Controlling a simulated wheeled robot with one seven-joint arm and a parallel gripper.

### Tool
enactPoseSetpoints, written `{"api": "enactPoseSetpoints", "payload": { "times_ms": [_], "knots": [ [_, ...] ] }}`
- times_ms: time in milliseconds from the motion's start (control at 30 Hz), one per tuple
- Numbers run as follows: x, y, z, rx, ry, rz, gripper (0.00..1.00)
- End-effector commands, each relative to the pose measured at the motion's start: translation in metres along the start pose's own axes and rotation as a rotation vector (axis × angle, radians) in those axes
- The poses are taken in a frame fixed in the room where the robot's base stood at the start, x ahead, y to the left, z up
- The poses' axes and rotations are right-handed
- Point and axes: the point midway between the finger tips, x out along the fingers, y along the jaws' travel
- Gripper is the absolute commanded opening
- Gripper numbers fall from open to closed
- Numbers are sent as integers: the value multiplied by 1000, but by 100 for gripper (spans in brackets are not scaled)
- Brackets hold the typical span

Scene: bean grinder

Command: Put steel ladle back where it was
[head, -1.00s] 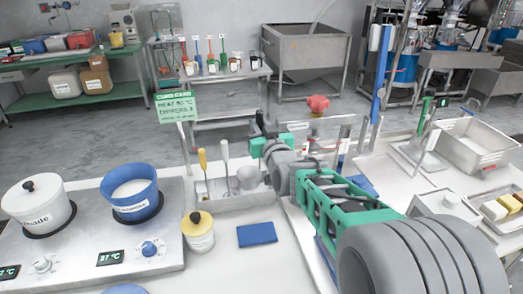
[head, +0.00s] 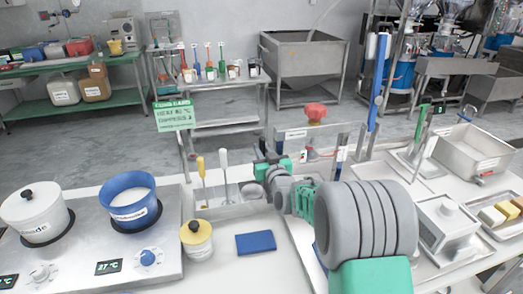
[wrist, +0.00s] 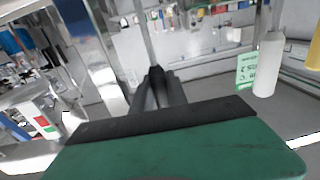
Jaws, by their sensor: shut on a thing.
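In the wrist view my gripper (wrist: 157,88) is shut on a thin steel rod, the handle of the steel ladle (wrist: 146,35). In the head view my gripper (head: 262,158) is at the right end of a steel utensil tray (head: 228,211), partly hidden by my arm. A rounded grey steel piece, perhaps the ladle's bowl (head: 253,191), shows below it at the tray. I cannot tell whether it touches the tray. A white-handled utensil (head: 224,170) and a yellow-handled one (head: 201,172) stand upright in the tray, left of my gripper.
A blue pot (head: 130,200) and a white pot (head: 35,215) stand on the hotplate at left. A yellow-lidded jar (head: 196,240) and a blue cloth (head: 255,243) lie in front of the tray. A green sign (head: 174,116) stands behind. A red knob (head: 316,112) is behind my arm.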

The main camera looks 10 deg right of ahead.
Motion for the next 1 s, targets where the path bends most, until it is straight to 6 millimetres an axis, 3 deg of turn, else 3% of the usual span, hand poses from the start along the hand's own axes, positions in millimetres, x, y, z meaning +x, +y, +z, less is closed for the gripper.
{"api": "enactPoseSetpoints", "payload": {
  "times_ms": [67, 100, 167, 500, 1000],
  "knots": [
    [0, 0, 2, 0, 2, 0, 0],
    [0, 0, 2, 0, 0, 0, 22],
    [0, 0, 2, 0, 0, 0, 27],
    [0, 0, -5, 0, 0, 0, 28],
    [-109, 1, 0, 0, 1, 2, 28]
  ]
}}
